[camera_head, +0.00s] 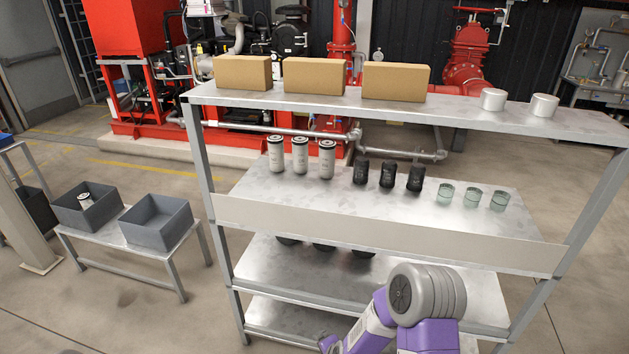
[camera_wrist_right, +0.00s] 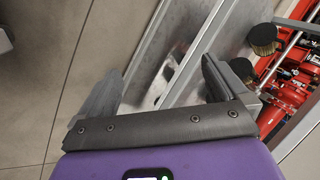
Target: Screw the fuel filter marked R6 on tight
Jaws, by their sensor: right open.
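No R6 marking can be read in either view. Three white filters (camera_head: 300,155) stand upright on the rack's middle shelf, with three black filters (camera_head: 387,175) to their right. Another white filter (camera_head: 85,200) lies in the left grey bin (camera_head: 71,217). My right gripper (camera_wrist_right: 160,85) is open and empty in the right wrist view, its two fingers spread near the metal shelf edges. In the head view my right arm reaches in front of the rack's lower right; its fingers cannot be made out there. My left gripper is not in view.
The metal rack (camera_head: 390,222) holds cardboard boxes (camera_head: 314,76), white rolls (camera_head: 543,107) and greenish clear cups (camera_head: 472,197). Dark round items sit partly hidden on a lower shelf. The right grey bin (camera_head: 157,224) looks empty. The red pump machinery (camera_head: 470,55) stands behind. Floor at left front is clear.

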